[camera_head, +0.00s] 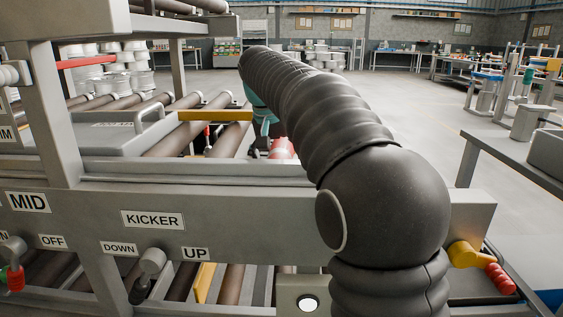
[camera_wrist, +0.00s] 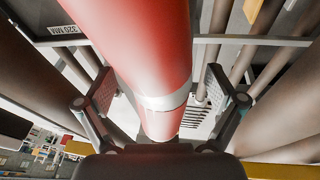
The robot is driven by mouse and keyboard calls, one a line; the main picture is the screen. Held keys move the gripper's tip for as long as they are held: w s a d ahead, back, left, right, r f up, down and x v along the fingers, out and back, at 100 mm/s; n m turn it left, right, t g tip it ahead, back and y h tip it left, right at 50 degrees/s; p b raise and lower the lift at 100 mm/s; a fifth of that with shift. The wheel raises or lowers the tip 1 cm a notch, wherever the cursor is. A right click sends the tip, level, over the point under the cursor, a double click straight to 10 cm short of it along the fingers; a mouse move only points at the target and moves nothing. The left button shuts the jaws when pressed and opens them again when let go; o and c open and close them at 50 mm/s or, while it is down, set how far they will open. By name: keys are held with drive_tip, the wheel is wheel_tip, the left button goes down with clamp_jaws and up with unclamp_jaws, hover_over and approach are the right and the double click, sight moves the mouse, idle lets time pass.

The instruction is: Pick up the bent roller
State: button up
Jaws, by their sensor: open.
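A red roller (camera_wrist: 140,45) with a pale band fills the middle of the wrist view. It also shows as a small red piece (camera_head: 282,148) behind my arm in the head view. My gripper (camera_wrist: 158,92) is open, with one finger on each side of the roller and visible gaps between finger and roller. In the head view my arm hides most of the roller and the gripper.
Brown rollers (camera_head: 185,135) lie in the conveyor frame on either side. A grey panel (camera_head: 110,215) with MID and KICKER labels and levers stands in front. A yellow bar (camera_head: 215,115) and a metal cover with a handle (camera_head: 100,135) are close by. Open floor lies beyond.

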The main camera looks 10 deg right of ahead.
sight(279, 150)
drive_tip(key=shift+r, duration=0.1)
clamp_jaws()
drive_tip(key=shift+r, duration=0.1)
wheel_tip(279, 150, up, 12)
drive_tip(key=shift+f+p, duration=0.15)
drive_tip(key=shift+p, duration=0.15)
drive_tip(key=s+a+b, duration=0.1)
drive_tip(key=s, duration=0.4)
drive_tip(key=s+a+b, duration=0.1)
drive_tip(key=s+a, duration=0.1)
drive_tip(key=s, duration=0.4)
drive_tip(key=s+a+b, duration=0.1)
drive_tip(key=s+b, duration=0.1)
drive_tip(key=s, duration=0.4)
drive_tip(key=shift+s+a, duration=0.25)
drive_tip(key=shift+a, duration=0.1)
idle(1.4)
